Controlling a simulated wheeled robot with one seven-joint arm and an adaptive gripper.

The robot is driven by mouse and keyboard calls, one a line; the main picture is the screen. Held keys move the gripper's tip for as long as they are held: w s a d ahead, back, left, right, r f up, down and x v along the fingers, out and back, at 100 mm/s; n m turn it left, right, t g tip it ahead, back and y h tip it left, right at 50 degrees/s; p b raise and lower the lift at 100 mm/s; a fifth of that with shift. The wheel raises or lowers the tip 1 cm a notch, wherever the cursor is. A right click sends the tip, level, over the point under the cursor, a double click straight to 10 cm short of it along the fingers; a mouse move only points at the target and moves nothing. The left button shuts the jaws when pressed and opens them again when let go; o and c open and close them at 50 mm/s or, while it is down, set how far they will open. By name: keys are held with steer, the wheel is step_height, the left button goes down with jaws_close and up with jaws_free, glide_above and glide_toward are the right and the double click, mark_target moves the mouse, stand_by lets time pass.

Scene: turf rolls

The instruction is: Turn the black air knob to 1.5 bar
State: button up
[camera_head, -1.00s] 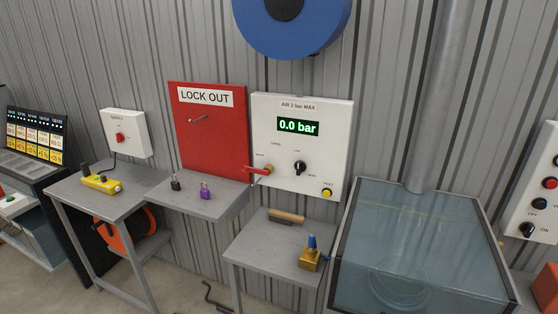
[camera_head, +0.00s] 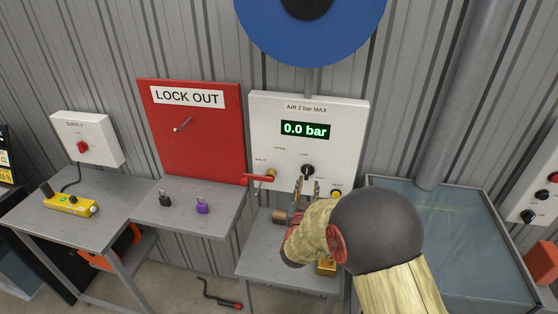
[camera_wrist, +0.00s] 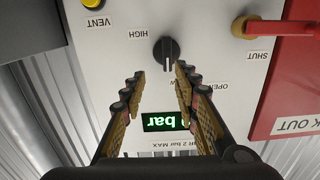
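The black air knob (camera_head: 307,171) sits on the white air panel (camera_head: 350,120), below a green display (camera_head: 305,130) that reads 0.0 bar. In the wrist view, which is upside down, the knob (camera_wrist: 166,48) lies just beyond the fingertips, with its ridge roughly vertical. My gripper (camera_head: 306,189) is in front of the panel, just below the knob in the head view. In the wrist view my gripper (camera_wrist: 159,76) is open and empty, with a finger to each side of the knob's line. It does not appear to touch the knob.
A red supply lever (camera_head: 257,178) is left of the knob, and a yellow vent button (camera_head: 335,194) is to its lower right. A red lock-out board (camera_head: 205,140) hangs further left. A grey table (camera_head: 255,262) stands below, partly hidden by my arm. A glass-topped tank (camera_head: 460,230) is right.

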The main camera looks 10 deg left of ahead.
mark_target(307, 172)
steer(key=w, duration=0.5)
steer(key=w+a, duration=0.1)
steer(key=w, duration=0.2)
steer(key=shift+a+f, duration=0.1)
steer(key=shift+f, duration=0.05)
steer(key=shift+c, duration=0.7)
jaws_close()
